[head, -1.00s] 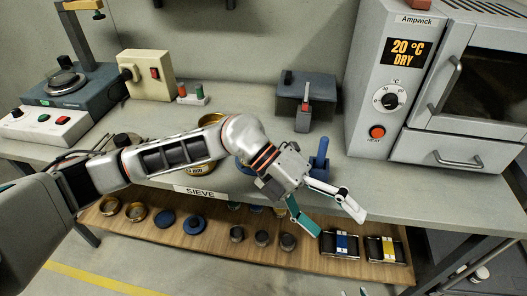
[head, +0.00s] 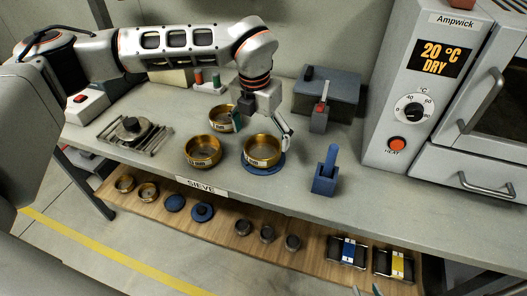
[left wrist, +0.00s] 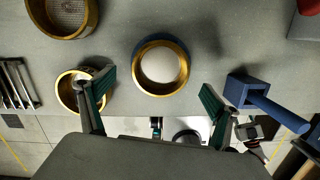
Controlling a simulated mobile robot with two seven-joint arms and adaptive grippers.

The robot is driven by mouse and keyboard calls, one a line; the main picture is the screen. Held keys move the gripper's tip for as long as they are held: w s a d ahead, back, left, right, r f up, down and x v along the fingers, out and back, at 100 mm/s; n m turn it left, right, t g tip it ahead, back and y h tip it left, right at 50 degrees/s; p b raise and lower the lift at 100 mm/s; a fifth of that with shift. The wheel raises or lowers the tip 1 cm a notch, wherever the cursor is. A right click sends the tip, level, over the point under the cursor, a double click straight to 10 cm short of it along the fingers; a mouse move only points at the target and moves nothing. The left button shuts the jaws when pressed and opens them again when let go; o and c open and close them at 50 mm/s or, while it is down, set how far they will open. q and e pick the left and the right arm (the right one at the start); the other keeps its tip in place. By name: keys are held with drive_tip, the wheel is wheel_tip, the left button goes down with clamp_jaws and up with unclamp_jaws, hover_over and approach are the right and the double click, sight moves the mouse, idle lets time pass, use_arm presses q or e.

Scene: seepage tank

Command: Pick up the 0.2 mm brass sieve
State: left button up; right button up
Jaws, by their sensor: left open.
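Three brass sieves stand on the bench in the head view: a back one (head: 222,119), a front left one (head: 203,153) and a right one (head: 262,153) on a blue disc (head: 266,168). Their front labels are too small to read surely, so I cannot tell which is 0.2 mm. My left gripper (head: 263,132) is open and empty above the right sieve. In the left wrist view that sieve (left wrist: 160,88) shows a pale round inside, just ahead of and between the open fingers (left wrist: 156,103). What seem my right gripper's tips (head: 366,291) barely show at the bottom edge.
A blue holder (head: 323,185) with an upright blue handle stands right of the right sieve. A grey box (head: 328,92) is behind, the oven (head: 440,100) at far right. A metal rack (head: 130,133) is left. A lower shelf (head: 215,215) holds several small parts.

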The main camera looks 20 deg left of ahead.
sight(263, 152)
use_arm(q)
drive_tip(key=f, duration=0.3)
drive_tip(key=w+f, duration=0.1)
drive_tip(key=f, duration=0.1)
drive_tip(key=shift+d+f, duration=0.15)
drive_tip(key=shift+f, duration=0.05)
drive_tip(key=c, duration=1.4)
drive_tip(key=shift+r, duration=0.1)
